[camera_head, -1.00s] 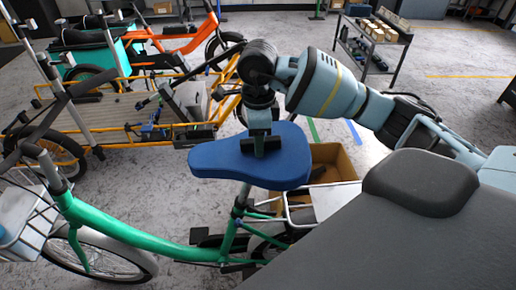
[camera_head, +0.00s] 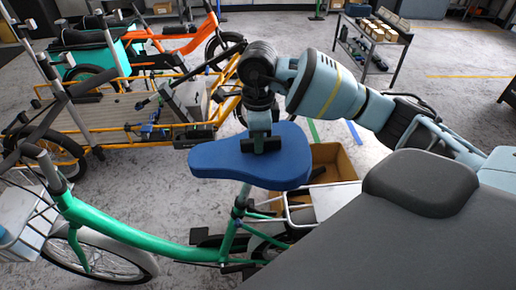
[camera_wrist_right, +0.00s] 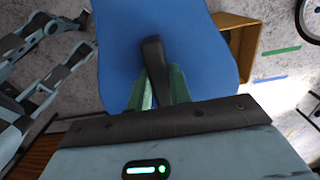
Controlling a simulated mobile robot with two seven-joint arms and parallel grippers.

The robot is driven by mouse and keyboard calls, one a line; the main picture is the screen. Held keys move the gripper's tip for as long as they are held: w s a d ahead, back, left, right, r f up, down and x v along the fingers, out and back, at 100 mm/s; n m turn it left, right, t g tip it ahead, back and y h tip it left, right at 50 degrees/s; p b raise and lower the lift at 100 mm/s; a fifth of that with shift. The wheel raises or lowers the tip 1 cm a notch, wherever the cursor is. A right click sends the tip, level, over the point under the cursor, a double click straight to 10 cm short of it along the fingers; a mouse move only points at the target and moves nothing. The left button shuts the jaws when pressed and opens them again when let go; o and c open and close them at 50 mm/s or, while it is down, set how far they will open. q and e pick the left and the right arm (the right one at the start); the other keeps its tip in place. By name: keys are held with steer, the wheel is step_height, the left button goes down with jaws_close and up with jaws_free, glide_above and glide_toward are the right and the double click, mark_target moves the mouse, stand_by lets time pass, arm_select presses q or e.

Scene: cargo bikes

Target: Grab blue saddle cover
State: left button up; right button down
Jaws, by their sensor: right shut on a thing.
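The blue saddle cover (camera_head: 235,163) sits over the saddle of the green bike (camera_head: 130,238) in the head view. It also fills the upper middle of the right wrist view (camera_wrist_right: 205,50). My right gripper (camera_head: 260,146) comes down from above onto the cover's top. The saddle under the cover is hidden.
A cardboard box (camera_head: 335,160) stands on the floor behind the saddle. A yellow-framed cargo bike (camera_head: 110,112) and an orange bike (camera_head: 185,42) stand at the back left. A shelf cart (camera_head: 370,45) stands at the back right, with clear floor around it.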

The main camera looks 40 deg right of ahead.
steer(key=shift+r, duration=0.1)
steer(key=shift+r, duration=0.45)
step_height(320, 180, up, 3)
steer(key=shift+f, duration=0.2)
steer(key=shift+s+a+r, duration=0.2)
steer(key=shift+s+a, duration=0.1)
steer(key=shift+s, duration=0.2)
steer(key=s+a+r, duration=0.1)
steer(key=s+a, duration=0.6)
steer(key=s, duration=0.6)
steer(key=shift+r, duration=0.2)
steer(key=shift+s+f, duration=0.1)
